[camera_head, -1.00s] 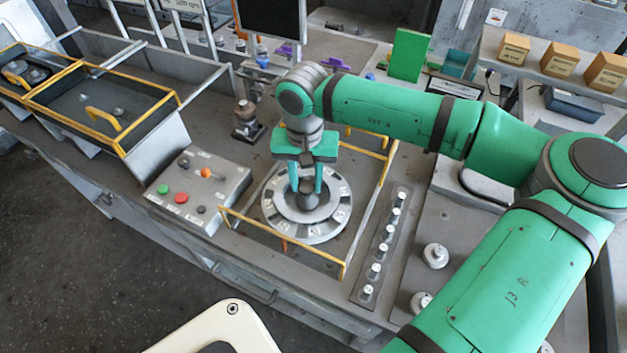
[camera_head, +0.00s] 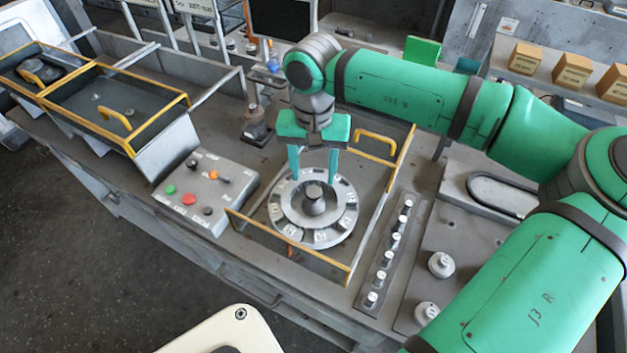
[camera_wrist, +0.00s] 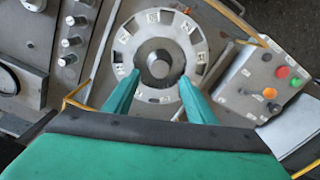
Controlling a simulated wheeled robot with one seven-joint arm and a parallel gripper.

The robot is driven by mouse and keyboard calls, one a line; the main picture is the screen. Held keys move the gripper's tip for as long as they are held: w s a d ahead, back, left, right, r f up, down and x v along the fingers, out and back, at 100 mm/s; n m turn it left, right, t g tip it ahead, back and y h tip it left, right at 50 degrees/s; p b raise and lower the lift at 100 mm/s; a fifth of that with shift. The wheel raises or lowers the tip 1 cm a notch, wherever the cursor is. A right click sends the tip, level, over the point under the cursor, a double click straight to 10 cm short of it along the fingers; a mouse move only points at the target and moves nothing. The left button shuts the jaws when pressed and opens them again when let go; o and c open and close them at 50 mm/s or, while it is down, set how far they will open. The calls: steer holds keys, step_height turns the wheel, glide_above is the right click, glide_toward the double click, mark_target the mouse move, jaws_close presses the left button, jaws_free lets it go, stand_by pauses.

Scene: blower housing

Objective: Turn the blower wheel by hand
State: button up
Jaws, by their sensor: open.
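The blower wheel (camera_head: 340,227) is a round grey wheel with dark slots and pale labels around its rim and a dark hub (camera_head: 315,197) in the middle. It lies flat inside a yellow-railed frame on the bench. In the wrist view the wheel (camera_wrist: 190,37) fills the upper middle, with its hub (camera_wrist: 159,64) beyond my fingertips. My gripper (camera_head: 313,180) is open, its two teal fingers pointing down at the far side of the wheel. The fingers are spread wider than the hub and hold nothing. In the wrist view the fingertips (camera_wrist: 160,76) appear either side of the hub; I cannot tell their exact height.
A control box (camera_head: 205,192) with green, red and orange controls stands left of the wheel. A strip of knobs (camera_head: 390,255) lies to the right. The yellow rail (camera_head: 290,245) edges the wheel's bay. A yellow-framed open housing (camera_head: 120,110) stands further left.

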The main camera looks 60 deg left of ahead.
mark_target(314, 190)
steer(key=shift+r, duration=2.6)
steer(key=shift+w, duration=0.1)
